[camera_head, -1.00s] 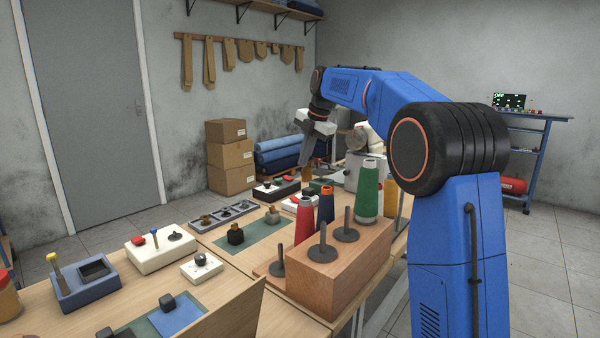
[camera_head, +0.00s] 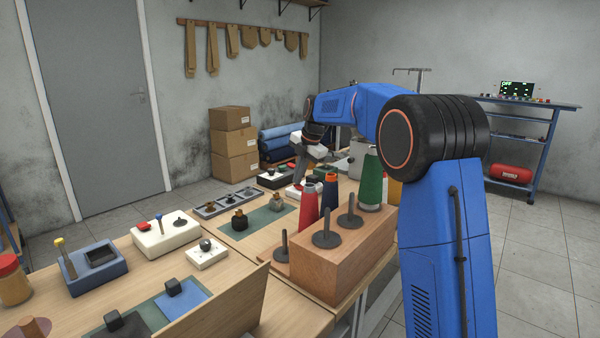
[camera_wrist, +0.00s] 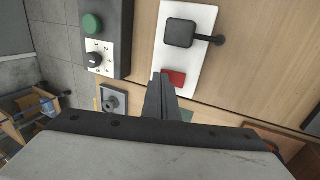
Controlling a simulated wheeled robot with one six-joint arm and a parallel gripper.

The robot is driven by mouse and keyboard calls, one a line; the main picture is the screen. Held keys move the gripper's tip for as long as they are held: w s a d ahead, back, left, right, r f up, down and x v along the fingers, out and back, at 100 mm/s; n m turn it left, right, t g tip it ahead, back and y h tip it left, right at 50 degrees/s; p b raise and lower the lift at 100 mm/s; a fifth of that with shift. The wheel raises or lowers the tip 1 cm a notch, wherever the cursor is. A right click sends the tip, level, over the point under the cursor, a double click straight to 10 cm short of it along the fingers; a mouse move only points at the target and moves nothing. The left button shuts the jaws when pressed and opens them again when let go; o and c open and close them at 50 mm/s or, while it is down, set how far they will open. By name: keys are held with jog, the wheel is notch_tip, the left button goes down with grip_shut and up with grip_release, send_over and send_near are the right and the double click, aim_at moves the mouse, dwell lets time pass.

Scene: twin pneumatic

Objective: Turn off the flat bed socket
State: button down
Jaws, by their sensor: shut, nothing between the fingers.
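In the wrist view, a white socket plate (camera_wrist: 198,22) holds a black square plug (camera_wrist: 180,33) with a short dark lead to the right. A red switch (camera_wrist: 174,77) sits on the plate's near end. My gripper (camera_wrist: 163,84) is shut and empty, its tips close to the red switch; I cannot tell whether they touch it. The fingers hide part of the plate's near edge. In the head view, my gripper (camera_head: 299,178) points down over the table behind the spools, by a white box (camera_head: 292,192) that is partly hidden. No label can be read.
A dark box with a green button (camera_wrist: 92,24) and a dial (camera_wrist: 95,60) lies left of the plate. Red (camera_head: 308,210), blue and green (camera_head: 371,180) spools and a wooden spool stand (camera_head: 325,265) stand in front of my gripper.

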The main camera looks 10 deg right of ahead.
dwell(0.3)
jog(key=shift+w+a+f+g, duration=0.25)
jog(key=shift+f+g, duration=0.05)
jog(key=shift+s+d, duration=0.1)
jog(key=shift+d, duration=0.05)
jog(key=shift+s, duration=0.1)
